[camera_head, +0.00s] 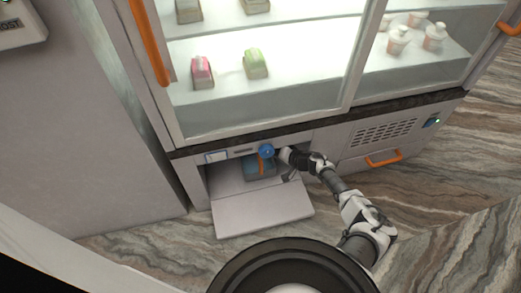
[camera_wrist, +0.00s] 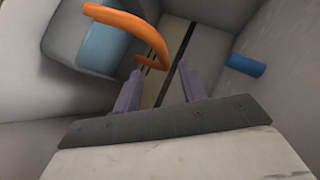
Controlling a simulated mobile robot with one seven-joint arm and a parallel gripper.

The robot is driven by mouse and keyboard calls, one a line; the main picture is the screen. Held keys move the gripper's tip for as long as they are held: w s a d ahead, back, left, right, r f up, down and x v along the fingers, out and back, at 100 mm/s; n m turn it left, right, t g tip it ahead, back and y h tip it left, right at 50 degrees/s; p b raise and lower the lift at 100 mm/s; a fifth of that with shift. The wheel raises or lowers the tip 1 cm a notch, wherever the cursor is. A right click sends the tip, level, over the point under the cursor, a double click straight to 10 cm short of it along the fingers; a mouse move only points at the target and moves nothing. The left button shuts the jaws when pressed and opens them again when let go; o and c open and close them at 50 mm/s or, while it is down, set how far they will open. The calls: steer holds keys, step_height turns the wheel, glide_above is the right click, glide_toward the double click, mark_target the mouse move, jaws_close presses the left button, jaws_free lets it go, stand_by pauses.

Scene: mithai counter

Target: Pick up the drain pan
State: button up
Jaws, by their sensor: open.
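The drain pan (camera_head: 258,170) is a blue-grey pan with an orange handle (camera_head: 261,162), inside the open low compartment under the display case. In the wrist view the pan (camera_wrist: 98,48) is at upper left, and its curved orange handle (camera_wrist: 148,32) reaches toward my fingertips. My gripper (camera_head: 288,174) is at the right side of the compartment opening, to the right of the pan. In the wrist view my gripper (camera_wrist: 160,72) is open, with its two fingers apart and the lower handle end near the tips. I cannot tell whether they touch.
The compartment's flap (camera_head: 262,212) lies folded down in front. A blue round part (camera_head: 266,150) sits at the opening's top edge. A blue cylinder (camera_wrist: 246,65) shows on the right in the wrist view. A vent panel with an orange handle (camera_head: 384,158) is to the right.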

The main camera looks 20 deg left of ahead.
steer(key=b+x, duration=0.4)
steer(key=x, duration=0.2)
steer(key=shift+w+a+f, duration=0.1)
steer(key=shift+a, duration=0.3)
steer(key=shift+w+a, duration=0.15)
steer(key=shift+a, duration=0.25)
jaws_close()
stand_by(0.8)
